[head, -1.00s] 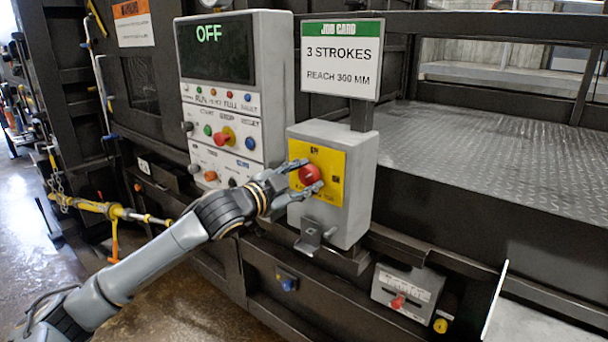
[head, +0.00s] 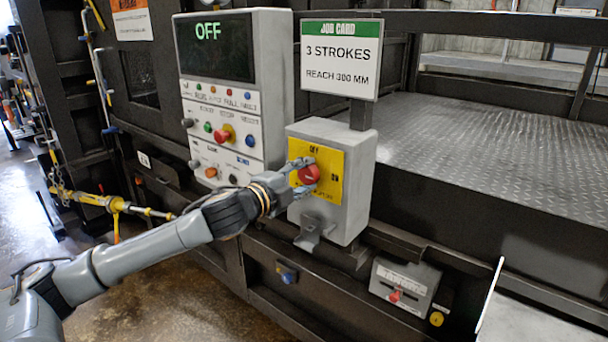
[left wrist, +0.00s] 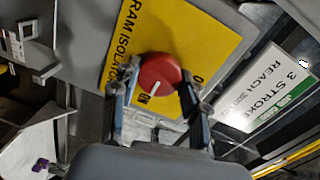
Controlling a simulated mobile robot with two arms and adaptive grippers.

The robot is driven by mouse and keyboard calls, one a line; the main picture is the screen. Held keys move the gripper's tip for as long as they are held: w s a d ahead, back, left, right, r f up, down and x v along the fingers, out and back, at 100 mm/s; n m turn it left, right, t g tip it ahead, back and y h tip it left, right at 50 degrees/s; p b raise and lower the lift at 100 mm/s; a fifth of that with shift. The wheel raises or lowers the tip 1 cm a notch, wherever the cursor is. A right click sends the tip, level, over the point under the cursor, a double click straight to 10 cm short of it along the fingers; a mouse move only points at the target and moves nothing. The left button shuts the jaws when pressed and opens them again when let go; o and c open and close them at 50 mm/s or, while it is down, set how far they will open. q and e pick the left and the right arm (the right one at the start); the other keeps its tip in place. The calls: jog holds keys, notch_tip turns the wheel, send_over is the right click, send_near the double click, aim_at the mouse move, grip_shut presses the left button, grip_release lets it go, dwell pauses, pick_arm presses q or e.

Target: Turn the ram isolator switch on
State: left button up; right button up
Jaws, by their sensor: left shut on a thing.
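The ram isolator switch is a round red knob (head: 309,174) on a yellow plate (head: 328,163), on the front of a grey box (head: 355,190). The plate reads OFF above the knob and ON to its right. My left gripper (head: 301,177) reaches in from the left and is shut on the knob. In the left wrist view the red knob (left wrist: 160,73) sits between the two fingers of the left gripper (left wrist: 157,96). A white pointer mark shows on the knob's face. The fingers partly hide the knob's sides. My right gripper is not in view.
A control panel (head: 219,140) with an OFF display and several buttons stands left of the box. A job card sign (head: 340,60) rises behind the box. A bracket (head: 312,234) hangs below it. A yellow bar (head: 90,199) lies at left.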

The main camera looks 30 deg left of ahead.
pick_arm(q)
jog(key=shift+f, duration=0.15)
jog(key=o, duration=1.1)
jog(key=shift+o, duration=0.2)
jog(key=shift+s, duration=0.1)
jog(key=shift+s+a, duration=0.1)
jog(key=shift+s, duration=0.35)
jog(key=s, duration=1.1)
jog(key=shift+a+r, duration=0.3)
jog(key=shift+r, duration=0.15)
